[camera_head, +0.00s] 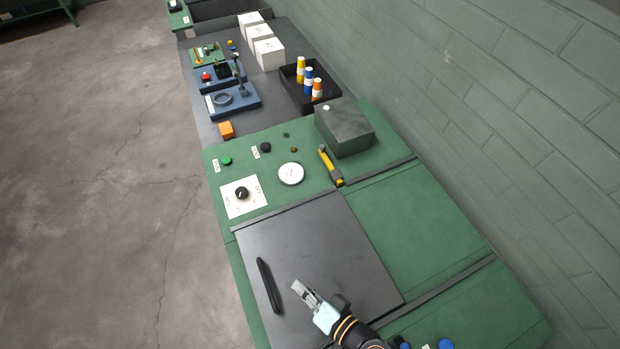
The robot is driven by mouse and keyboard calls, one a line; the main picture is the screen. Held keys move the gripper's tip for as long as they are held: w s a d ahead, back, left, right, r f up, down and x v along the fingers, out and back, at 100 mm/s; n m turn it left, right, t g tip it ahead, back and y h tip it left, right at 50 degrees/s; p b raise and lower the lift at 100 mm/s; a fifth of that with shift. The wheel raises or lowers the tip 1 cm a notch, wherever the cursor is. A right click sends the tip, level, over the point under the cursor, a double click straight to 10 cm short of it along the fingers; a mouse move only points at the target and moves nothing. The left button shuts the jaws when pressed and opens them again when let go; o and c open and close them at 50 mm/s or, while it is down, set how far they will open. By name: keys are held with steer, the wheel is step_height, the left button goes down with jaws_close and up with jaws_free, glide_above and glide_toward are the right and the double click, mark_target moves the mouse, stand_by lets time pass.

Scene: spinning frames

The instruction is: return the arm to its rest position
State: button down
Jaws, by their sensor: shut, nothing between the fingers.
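My gripper (301,291) is at the bottom middle of the head camera view, over the dark grey panel (310,235) of the bench. Its fingers are shut with nothing between them and point up and left in the picture. My wrist, pale with orange-ringed dark joints, runs off the bottom edge. A black elongated bar (268,285) lies on the panel to the left of the gripper, apart from it. The height of the gripper above the panel is hard to tell.
A green bench section beyond holds a white disc (291,173), a dial plate (243,198), a yellow-black tool (330,166) and a dark grey box (345,128). Farther off are a black tray (286,98) with bottles and white boxes (268,54). A green block wall (480,100) stands right.

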steer(key=w+r+n+g+h, duration=0.1)
steer(key=w+r+n+h, duration=0.35)
steer(key=r, duration=0.25)
step_height(320, 180, up, 38)
steer(key=w+d+t+h+p, duration=0.1)
steer(key=t+h+p, duration=0.3)
steer(key=p, duration=1.8)
steer(key=shift+w+d+r+m+h+p, duration=0.25)
steer(key=shift+w+m+h+p, duration=0.2)
steer(key=shift+w+h, duration=0.25)
